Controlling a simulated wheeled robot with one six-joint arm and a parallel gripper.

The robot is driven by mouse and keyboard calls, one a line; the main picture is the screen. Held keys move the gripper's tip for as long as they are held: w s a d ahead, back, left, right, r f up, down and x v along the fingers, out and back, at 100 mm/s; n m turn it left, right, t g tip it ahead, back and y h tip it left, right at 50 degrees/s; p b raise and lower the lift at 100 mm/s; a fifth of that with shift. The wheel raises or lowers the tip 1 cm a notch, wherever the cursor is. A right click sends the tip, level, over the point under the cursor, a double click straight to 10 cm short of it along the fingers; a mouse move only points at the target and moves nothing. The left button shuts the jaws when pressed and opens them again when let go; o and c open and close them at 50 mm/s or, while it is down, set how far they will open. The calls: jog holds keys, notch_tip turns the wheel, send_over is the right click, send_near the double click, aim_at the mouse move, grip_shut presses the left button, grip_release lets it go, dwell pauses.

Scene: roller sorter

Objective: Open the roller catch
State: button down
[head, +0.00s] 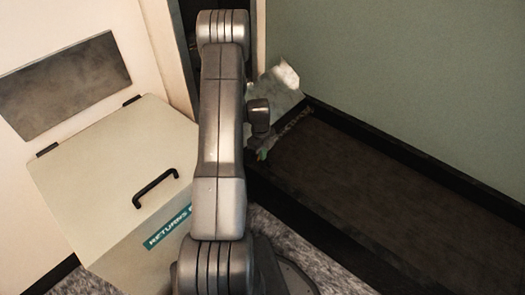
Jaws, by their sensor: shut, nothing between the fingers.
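The roller catch does not show clearly in the head view; my arm covers the middle of the scene, including the narrow dark opening behind it. My arm rises from the bottom to the top centre, and a dark wrist-like part of it sticks out on its right side. I cannot make out my gripper's fingers; they seem hidden behind the arm. A small green spot shows just below that dark part, too small to identify.
A cream returns box (110,180) with a black handle (155,188) stands left of my arm. A pale, crumpled-looking piece (276,90) lies right of the arm. A dark, black-rimmed bed (400,215) runs along the green wall (410,70) at right and looks mostly empty.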

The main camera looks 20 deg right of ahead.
jog(key=shift+w+a+r+b, duration=0.1)
jog(key=shift+w+a+b, duration=0.2)
jog(key=shift+w, duration=0.15)
jog(key=shift+w+a+r+b, duration=0.1)
jog(key=shift+w+a+b, duration=0.15)
jog(key=shift+w, duration=0.2)
jog(key=shift+r, duration=0.1)
notch_tip(320, 180, up, 14)
jog(key=p, duration=0.3)
jog(key=shift+w+a, duration=0.2)
jog(key=shift+w, duration=0.25)
jog(key=shift+f, duration=0.25)
jog(key=b, duration=0.3)
send_over(257, 160)
jog(key=f, duration=1.2)
jog(key=shift+s+d+f, duration=0.1)
jog(key=shift+d+f, duration=0.15)
jog(key=shift+d, duration=0.1)
